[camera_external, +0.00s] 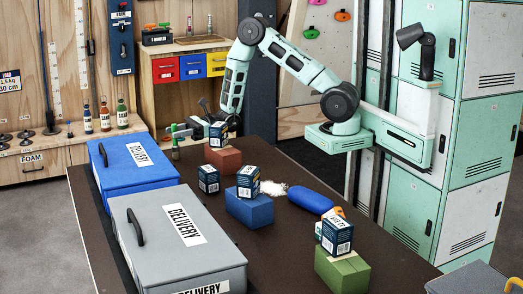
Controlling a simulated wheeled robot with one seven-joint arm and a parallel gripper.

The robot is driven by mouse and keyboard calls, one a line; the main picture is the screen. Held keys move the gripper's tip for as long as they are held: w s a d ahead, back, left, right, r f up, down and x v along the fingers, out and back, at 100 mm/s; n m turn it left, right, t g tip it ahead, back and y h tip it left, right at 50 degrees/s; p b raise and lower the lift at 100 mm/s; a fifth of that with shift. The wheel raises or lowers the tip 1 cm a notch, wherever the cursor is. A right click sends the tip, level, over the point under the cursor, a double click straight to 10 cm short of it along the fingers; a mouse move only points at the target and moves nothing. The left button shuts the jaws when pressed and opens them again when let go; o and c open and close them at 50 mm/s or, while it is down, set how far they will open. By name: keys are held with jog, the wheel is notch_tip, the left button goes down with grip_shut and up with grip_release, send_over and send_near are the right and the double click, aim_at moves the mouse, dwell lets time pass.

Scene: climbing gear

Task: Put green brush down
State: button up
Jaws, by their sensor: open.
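My gripper (183,131) is at the far left end of the table, reached over from the right by my arm. It is open. A small green item (176,153), possibly the green brush, shows just below the fingers, near the back right corner of the blue delivery box (125,176). It is too small to tell whether it touches the table or the fingers. A dark blue carton (218,133) on a red-brown block (223,160) stands beside the gripper and overlaps it in the picture.
A grey delivery box (180,245) fills the table's front left. A blue block (249,208) and a green block (342,271) carry dark cartons. A loose carton (208,180), white powder (273,188) and a blue rounded item (311,200) lie between. Bare table (275,260) shows at the front.

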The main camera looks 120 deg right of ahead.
jog(key=s, duration=0.3)
jog(key=s+d, duration=0.1)
jog(key=s, duration=0.3)
jog(key=s+b, duration=0.1)
jog(key=s, duration=0.3)
jog(key=shift+d, duration=0.35)
jog(key=shift+w, duration=0.1)
jog(key=w+a+r+n+g+y+p, duration=0.2)
jog(key=w+a+r+n+y+p, duration=0.1)
jog(key=w+a+r+n+y, duration=0.55)
jog(key=s+a+r+n+g+y, duration=0.25)
jog(key=a+n+g, duration=0.5)
jog(key=a, duration=0.85)
jog(key=s+a+n+g+h+p, duration=0.2)
jog(key=s+a+n+g, duration=0.65)
jog(key=s+a, duration=0.45)
jog(key=s+a+n+h+p, duration=0.2)
jog(key=s+n+h, duration=0.3)
jog(key=s+n, duration=0.3)
jog(key=s+a+r+n+h+p, duration=0.1)
jog(key=s+a+n+h+p, duration=0.1)
jog(key=s+n+h, duration=0.4)
jog(key=s+a+n, duration=0.1)
jog(key=s+n, duration=0.1)
jog(key=n, duration=0.1)
jog(key=shift+a+r, duration=0.15)
jog(key=shift+a, duration=0.15)
